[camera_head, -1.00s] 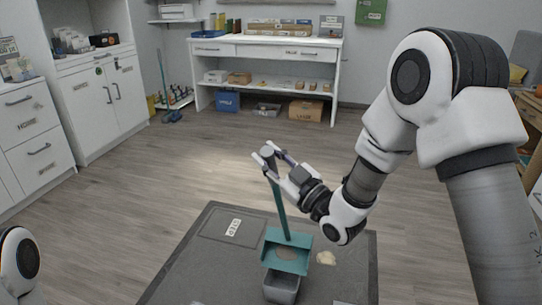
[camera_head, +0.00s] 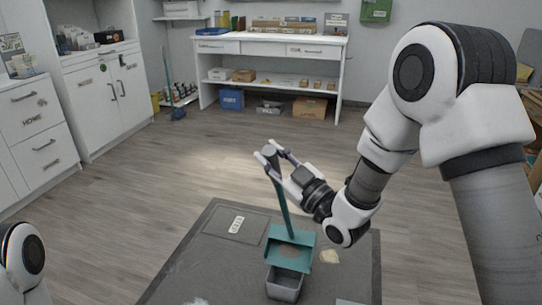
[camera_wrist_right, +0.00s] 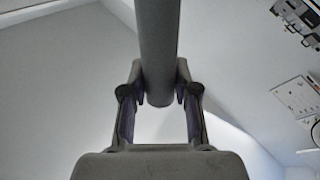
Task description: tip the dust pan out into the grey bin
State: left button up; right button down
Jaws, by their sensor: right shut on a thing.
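The teal dust pan (camera_head: 278,237) has a long upright handle, tilted a little, and a brownish patch of dirt (camera_head: 288,252) in its tray. My right gripper (camera_head: 272,158) is shut on the handle near its grey top end. The handle also shows between the fingers in the right wrist view (camera_wrist_right: 158,50). The small grey bin (camera_head: 285,284) is just below the pan's front edge in the picture; the pan hides part of it, and I cannot tell whether they touch. My left gripper is out of view.
A dark grey mat (camera_head: 190,262) lies under the bin and pan. A pale patch (camera_head: 329,256) lies on it right of the pan, and a whitish one (camera_head: 196,301) shows at the lower edge. Wooden floor is clear behind, up to the white shelf desk (camera_head: 275,65).

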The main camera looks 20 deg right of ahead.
jog(key=shift+s+a+f+b, duration=0.35)
jog(key=shift+s+b, duration=0.15)
jog(key=shift+b, duration=0.1)
jog(key=shift+s+a+f+n+y+b, duration=0.15)
jog(key=shift+s+a+f+n+b, duration=0.1)
jog(key=shift+s+a+b, duration=0.35)
jog(key=shift+s+a+f+n+y+b, duration=0.15)
jog(key=shift+s+a+f+n+b, duration=0.15)
jog(key=shift+s+b, duration=0.4)
